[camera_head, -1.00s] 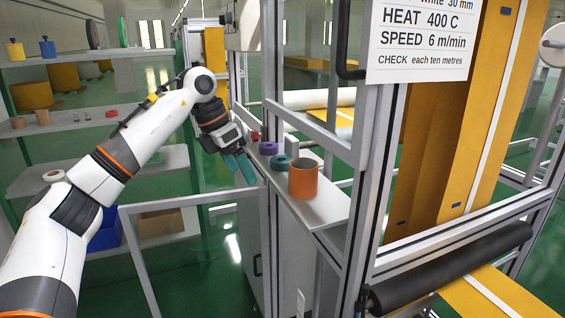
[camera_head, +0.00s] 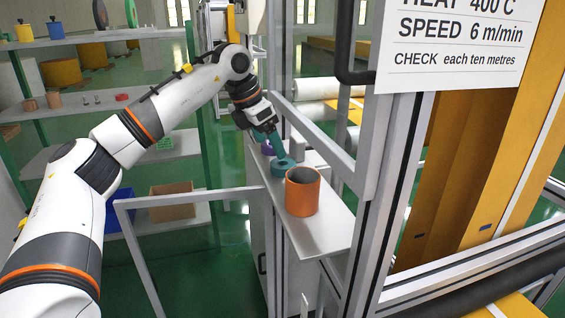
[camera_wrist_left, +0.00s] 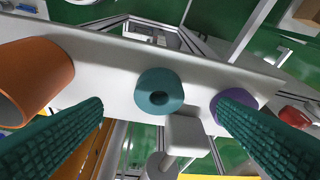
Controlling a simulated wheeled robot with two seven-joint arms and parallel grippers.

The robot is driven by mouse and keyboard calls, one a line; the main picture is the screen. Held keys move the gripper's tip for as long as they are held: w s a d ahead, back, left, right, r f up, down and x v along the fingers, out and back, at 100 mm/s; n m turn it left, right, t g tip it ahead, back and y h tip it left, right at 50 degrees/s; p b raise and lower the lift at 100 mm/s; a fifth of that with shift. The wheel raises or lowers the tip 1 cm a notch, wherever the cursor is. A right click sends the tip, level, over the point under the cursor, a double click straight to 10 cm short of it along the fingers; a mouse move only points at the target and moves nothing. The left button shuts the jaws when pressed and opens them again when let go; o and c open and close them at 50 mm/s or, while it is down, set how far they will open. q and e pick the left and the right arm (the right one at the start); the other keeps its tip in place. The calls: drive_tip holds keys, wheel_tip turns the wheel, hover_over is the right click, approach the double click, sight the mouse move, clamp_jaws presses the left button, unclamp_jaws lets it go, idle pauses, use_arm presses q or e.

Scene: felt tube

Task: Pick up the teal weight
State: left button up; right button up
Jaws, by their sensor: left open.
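The teal weight (camera_head: 283,168) is a short ring with a hole on top, standing on a narrow grey shelf (camera_head: 322,232). In the left wrist view the teal weight (camera_wrist_left: 159,91) lies between my two fingers, apart from both. My left gripper (camera_head: 272,143) is open and empty, with teal ribbed fingers, just above and behind the weight. In the left wrist view the left gripper's fingers (camera_wrist_left: 166,120) reach in from both lower corners. My right gripper is not in view.
An orange cylinder (camera_head: 301,193) stands close in front of the weight. A purple ring (camera_head: 266,148) is behind it, partly hidden by my fingers. A red item (camera_wrist_left: 294,117) and a pale grey block (camera_wrist_left: 187,136) are also near. A frame post (camera_head: 368,180) stands right of the shelf.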

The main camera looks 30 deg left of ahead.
sight(283, 167)
use_arm(q)
drive_tip(key=p+x, duration=0.1)
drive_tip(key=x, duration=0.1)
drive_tip(key=p+x, duration=0.1)
drive_tip(key=x, duration=0.3)
drive_tip(key=shift+w+d+r+p, duration=0.1)
drive_tip(key=shift+w+d+p, duration=0.2)
drive_tip(key=shift+w+p, duration=0.1)
drive_tip(key=shift+w+f, duration=0.1)
drive_tip(key=shift+f, duration=0.2)
drive_tip(key=shift+c, duration=0.7)
drive_tip(key=c, duration=1.2)
drive_tip(key=shift+r, duration=0.1)
drive_tip(key=shift+c, duration=0.3)
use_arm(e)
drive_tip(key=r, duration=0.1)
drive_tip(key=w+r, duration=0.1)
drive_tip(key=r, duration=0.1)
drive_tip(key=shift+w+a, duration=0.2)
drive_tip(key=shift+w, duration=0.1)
use_arm(q)
drive_tip(key=shift+w, duration=0.1)
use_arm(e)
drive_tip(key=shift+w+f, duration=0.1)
